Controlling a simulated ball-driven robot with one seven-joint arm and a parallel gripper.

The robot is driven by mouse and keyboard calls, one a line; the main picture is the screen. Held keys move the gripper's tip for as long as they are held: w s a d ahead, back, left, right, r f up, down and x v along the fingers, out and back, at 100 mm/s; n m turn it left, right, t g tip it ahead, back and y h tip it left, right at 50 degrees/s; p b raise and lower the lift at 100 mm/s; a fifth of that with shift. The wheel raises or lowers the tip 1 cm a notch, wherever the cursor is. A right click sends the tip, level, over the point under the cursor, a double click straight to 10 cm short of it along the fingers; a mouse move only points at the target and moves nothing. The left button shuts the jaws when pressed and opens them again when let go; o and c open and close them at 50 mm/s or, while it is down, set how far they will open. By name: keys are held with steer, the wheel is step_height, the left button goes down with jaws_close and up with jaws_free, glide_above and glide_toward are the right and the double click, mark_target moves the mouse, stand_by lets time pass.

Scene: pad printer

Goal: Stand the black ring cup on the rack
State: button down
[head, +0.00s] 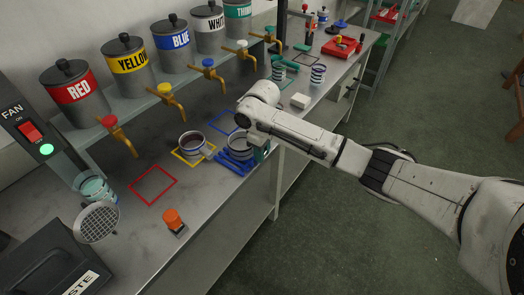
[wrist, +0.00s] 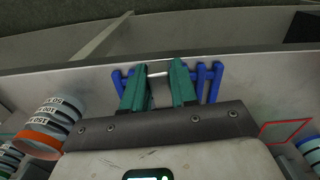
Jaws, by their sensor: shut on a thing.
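The black ring cup (head: 238,146), pale with dark bands, shows upright in the head view at the blue rack (head: 226,164). My gripper (head: 259,153) is at the cup's right side, shut on it, partly hidden by my arm. In the wrist view, the teal fingers of my gripper (wrist: 158,72) have a gap with a thin pale piece between them. Blue rack bars (wrist: 208,82) show on both sides of the fingers. The cup's body is hidden there. I cannot tell whether its base touches the rack.
Another cup (head: 193,144) stands close to the left, in the yellow square. Paint cans with taps line the shelf behind. A striped cup (head: 317,74) stands to the right. The bench's front edge is near.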

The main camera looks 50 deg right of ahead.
steer(key=shift+f, duration=0.25)
steer(key=c, duration=0.8)
jaws_free()
steer(key=shift+r, duration=0.1)
step_height(320, 180, up, 6)
steer(key=p, duration=0.6)
steer(key=shift+a, duration=0.15)
